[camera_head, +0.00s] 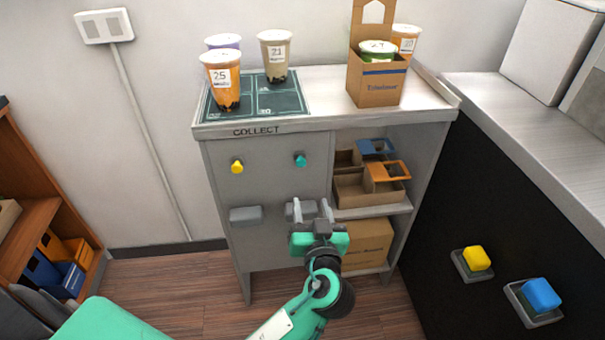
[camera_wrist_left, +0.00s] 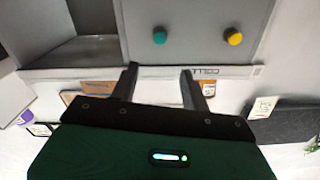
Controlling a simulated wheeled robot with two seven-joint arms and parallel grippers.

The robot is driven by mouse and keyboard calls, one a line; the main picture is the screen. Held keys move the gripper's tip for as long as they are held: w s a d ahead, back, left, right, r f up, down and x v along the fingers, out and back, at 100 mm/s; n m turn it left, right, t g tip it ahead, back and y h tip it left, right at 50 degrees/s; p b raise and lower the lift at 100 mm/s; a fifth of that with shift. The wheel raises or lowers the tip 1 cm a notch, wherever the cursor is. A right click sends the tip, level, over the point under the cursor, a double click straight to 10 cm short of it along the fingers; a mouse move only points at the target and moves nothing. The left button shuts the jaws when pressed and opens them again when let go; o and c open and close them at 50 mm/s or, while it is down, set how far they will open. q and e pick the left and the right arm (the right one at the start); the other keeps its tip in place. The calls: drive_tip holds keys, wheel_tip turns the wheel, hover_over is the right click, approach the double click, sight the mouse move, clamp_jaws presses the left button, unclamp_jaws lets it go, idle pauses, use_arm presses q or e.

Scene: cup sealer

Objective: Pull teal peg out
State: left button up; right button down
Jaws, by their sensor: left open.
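The teal peg (camera_head: 299,160) sticks out of the grey front panel of the collect counter, to the right of a yellow peg (camera_head: 237,167). My left gripper (camera_head: 312,208) is open and empty, in front of the cabinet and below the teal peg in the head view. In the left wrist view the picture looks upside down: the teal peg (camera_wrist_left: 159,36) shows beyond the open fingers (camera_wrist_left: 158,82), with the yellow peg (camera_wrist_left: 235,38) to its right. The fingers are apart from both pegs. My right gripper is not in view.
Two grey handles (camera_head: 246,215) sit low on the panel. Several cups stand on the counter (camera_head: 320,90), some on a dark green mat (camera_head: 291,101), one in a cardboard carrier (camera_head: 376,87). Shelves to the right hold cardboard trays (camera_head: 358,192) and a box (camera_head: 368,240).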

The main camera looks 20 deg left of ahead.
sight(301, 164)
use_arm(q)
drive_tip(key=p+x, duration=0.1)
drive_tip(key=x, duration=1.2)
drive_tip(key=shift+w, duration=0.3)
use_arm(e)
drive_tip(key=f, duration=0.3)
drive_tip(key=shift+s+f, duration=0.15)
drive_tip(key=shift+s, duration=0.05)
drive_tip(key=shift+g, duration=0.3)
use_arm(q)
drive_tip(key=shift+c, duration=0.5)
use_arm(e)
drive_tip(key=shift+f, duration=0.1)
